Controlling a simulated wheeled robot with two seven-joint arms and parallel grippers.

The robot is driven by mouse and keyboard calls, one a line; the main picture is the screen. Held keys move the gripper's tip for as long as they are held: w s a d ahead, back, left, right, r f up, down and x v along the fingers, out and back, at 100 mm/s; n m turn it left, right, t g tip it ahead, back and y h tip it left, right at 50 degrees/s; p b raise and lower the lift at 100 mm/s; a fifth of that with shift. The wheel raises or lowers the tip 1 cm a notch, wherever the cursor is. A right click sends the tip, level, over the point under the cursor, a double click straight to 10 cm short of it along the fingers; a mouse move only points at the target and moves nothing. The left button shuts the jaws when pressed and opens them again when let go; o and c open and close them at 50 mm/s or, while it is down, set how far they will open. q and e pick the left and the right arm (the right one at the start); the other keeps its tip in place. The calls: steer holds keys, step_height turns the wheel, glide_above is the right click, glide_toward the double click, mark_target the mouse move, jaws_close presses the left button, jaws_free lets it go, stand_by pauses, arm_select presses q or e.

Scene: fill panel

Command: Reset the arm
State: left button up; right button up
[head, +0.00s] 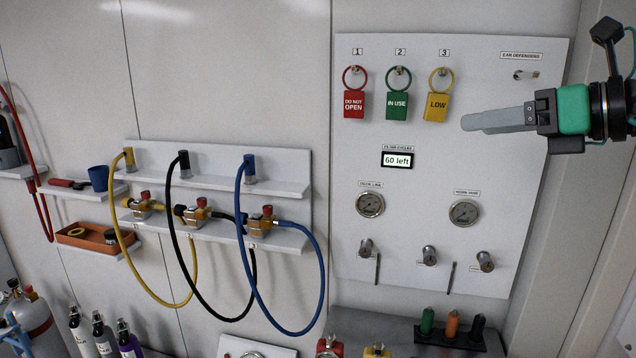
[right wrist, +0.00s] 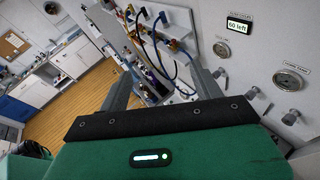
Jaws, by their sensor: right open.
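My right gripper (head: 472,122) comes in from the right in the head view, in front of the upper right of the white panel (head: 540,200). Its grey fingers point left, toward the yellow LOW tag (head: 437,107), and overlap as seen from the side. In the right wrist view the gripper (right wrist: 163,85) has its two fingers wide apart with nothing between them.
Red (head: 354,104) and green (head: 397,106) tags hang beside the yellow one. Below are a "60 left" display (head: 397,160), gauges (head: 370,204) and knobs. Yellow, black and blue hoses (head: 323,265) loop from a shelf at left. An empty ear-defender hook (head: 526,75) is above the gripper.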

steer(key=s+a+f+m+g+y, duration=0.15)
steer(key=a+f+g+y, duration=0.35)
steer(key=a+y, duration=0.55)
steer(key=w+d+f+m+t+h, duration=0.35)
steer(key=f+m+t+h, duration=0.45)
steer(key=m, duration=0.6)
steer(key=w+d+f+m+t+h, duration=0.2)
steer(key=d+f+m+t+h, duration=0.45)
steer(key=m+t, duration=0.6)
steer(key=s+d+f+m+g+h, duration=0.2)
steer(key=f+m+g+h, duration=0.25)
steer(key=f, duration=0.55)
steer(key=s+d+f+m+g+h, duration=0.1)
steer(key=f+m+g+h, duration=0.4)
steer(key=f, duration=0.6)
steer(key=s+f+m+g+y, duration=0.1)
steer(key=s+f+m+g, duration=0.35)
steer(key=s+f, duration=0.75)
steer(key=s+a+f+n+g+y, duration=0.1)
steer(key=s+a+f+g+y, duration=0.15)
steer(key=s+f+g, duration=0.95)
step_height(320, 180, down, 32)
steer(key=s+t, duration=0.2)
steer(key=s, duration=0.1)
steer(key=s+d+f, duration=0.3)
steer(key=s+f, duration=1.5)
steer(key=shift+s+g+h, duration=0.15)
steer(key=shift+g+h, duration=0.25)
steer(key=shift+g, duration=0.05)
